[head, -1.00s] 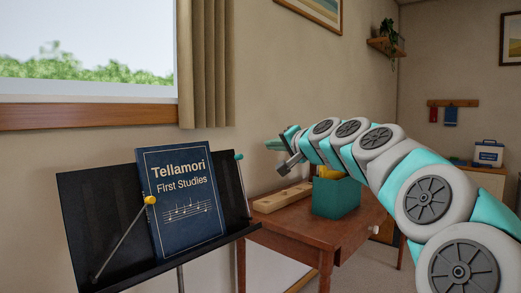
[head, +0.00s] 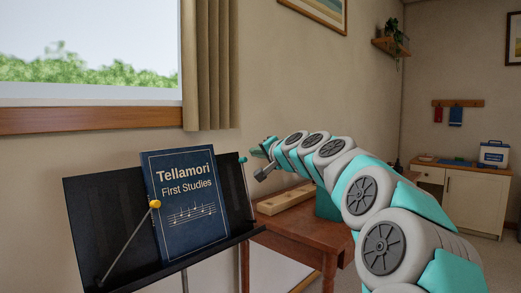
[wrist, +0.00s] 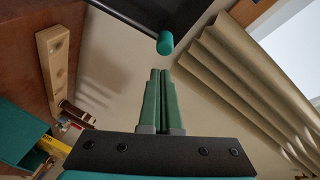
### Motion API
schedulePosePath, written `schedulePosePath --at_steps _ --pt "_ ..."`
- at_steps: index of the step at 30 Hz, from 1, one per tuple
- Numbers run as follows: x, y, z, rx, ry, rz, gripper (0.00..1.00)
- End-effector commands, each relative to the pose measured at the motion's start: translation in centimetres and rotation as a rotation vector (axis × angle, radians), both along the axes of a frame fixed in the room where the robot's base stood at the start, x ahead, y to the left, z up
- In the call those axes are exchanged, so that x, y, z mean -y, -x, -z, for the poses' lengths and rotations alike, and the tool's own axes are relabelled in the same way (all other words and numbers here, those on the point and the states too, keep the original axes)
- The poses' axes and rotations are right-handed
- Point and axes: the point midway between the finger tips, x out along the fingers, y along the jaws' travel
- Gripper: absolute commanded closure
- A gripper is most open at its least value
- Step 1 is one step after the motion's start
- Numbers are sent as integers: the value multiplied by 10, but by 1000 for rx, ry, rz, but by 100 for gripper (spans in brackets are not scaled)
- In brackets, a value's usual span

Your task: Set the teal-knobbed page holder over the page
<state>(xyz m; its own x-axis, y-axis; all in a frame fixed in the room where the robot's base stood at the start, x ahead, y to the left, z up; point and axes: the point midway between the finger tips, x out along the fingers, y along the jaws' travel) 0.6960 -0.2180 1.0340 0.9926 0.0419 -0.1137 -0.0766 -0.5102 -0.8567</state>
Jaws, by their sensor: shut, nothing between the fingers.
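The teal-knobbed page holder (head: 243,160) stands up at the right end of the black music stand (head: 90,215), to the right of the book and clear of its cover. The closed blue book (head: 185,200), "Tellamori First Studies", rests on the stand. A yellow-knobbed holder (head: 155,204) leans with its knob over the book's left edge. My gripper (head: 254,152) is shut and empty, close to the teal knob on its right. In the wrist view the teal knob (wrist: 165,43) is just beyond my closed fingertips (wrist: 161,71), with a small gap visible.
A wooden table (head: 300,235) stands right of the stand, with a long wooden block (head: 285,199) and a teal box (head: 327,205), partly hidden by my arm. A curtain (head: 210,65) and window are behind. A white cabinet (head: 470,200) is far right.

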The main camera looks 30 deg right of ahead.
Motion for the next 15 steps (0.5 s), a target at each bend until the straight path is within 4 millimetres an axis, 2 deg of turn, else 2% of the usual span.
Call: schedulePosePath --at_steps 6,15 --pt "-13 7 5 2 0 -2 100" --pt "-16 9 8 1 0 -1 100"
